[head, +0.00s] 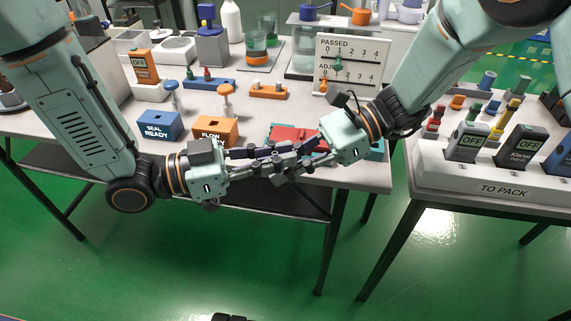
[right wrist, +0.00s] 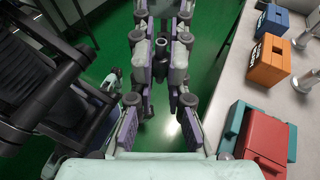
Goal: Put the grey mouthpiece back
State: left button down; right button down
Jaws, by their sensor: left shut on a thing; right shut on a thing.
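My left gripper (head: 272,163) and my right gripper (head: 291,160) meet fingers to fingers in front of the table's edge in the head view. A small dark grey tube-like piece (right wrist: 161,50), which looks like the grey mouthpiece, sits between the facing fingers in the right wrist view. Both grippers are shut, with the fingers around this spot. The fingers hide much of what is held, and I cannot tell whether a second part is joined to the piece. The right gripper (right wrist: 160,95) also shows in its own wrist view.
A red case (head: 290,134) lies on the table just behind the grippers. Blue SEAL READY (head: 160,127) and orange FLOW (head: 214,131) blocks stand to its left. Below the grippers is open floor.

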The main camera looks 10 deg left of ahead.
pick_arm(q)
jog(key=c, duration=1.3)
grip_release()
jog(key=shift+a, duration=0.15)
jog(key=v, duration=1.1)
jog(key=shift+s+a, duration=0.25)
